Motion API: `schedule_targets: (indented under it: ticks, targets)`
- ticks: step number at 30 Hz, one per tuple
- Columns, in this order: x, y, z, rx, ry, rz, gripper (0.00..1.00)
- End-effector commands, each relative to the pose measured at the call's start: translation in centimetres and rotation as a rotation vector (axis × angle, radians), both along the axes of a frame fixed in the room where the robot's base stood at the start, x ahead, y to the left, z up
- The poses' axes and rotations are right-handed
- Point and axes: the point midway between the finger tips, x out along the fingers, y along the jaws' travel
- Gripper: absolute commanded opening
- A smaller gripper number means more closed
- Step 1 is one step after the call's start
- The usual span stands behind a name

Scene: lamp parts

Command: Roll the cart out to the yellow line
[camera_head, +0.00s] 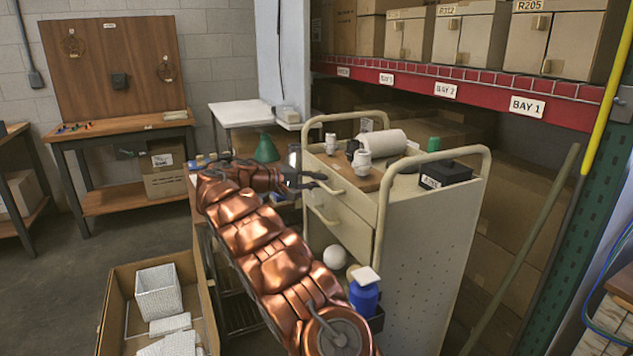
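The cart (428,240) is cream-coloured, with drawers, a perforated side panel and a tubular handle at each end. It stands beside the shelving, right of centre. My gripper (314,182) is at the cart's drawer side, close to the upper drawer handle (330,189). Its dark fingers look apart, with nothing seen between them; whether they touch the cart is unclear. My copper arm hides part of the cart's lower left. No yellow line on the floor shows in this view.
White fittings (364,162), a white roll (382,142) and a black box (445,174) sit on the cart. An open carton (112,312) stands at lower left. Racking (470,92) lies behind; a pole (520,250) leans right of the cart. Floor (60,270) is clear at left.

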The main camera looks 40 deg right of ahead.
Motion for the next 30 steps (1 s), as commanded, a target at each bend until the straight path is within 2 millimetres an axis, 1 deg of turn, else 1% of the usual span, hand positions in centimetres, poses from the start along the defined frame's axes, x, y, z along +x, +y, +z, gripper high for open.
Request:
schedule_targets:
  ticks: [1,6,17,20,23,30]
  targets:
    - [0.0,0.0,-0.1,0.001,0.001,0.0,0.18]
    - [0.0,0.0,0.0,0.0,0.001,0.001,0.36]
    - [0.2,0.3,0.1,-0.001,0.0,0.003,0.37]
    - [0.4,1.1,0.3,-0.001,-0.002,0.005,0.37]
    - [0.9,2.5,0.5,-0.001,0.0,0.008,0.37]
    - [2.0,7.0,1.5,0.0,-0.005,0.007,0.37]
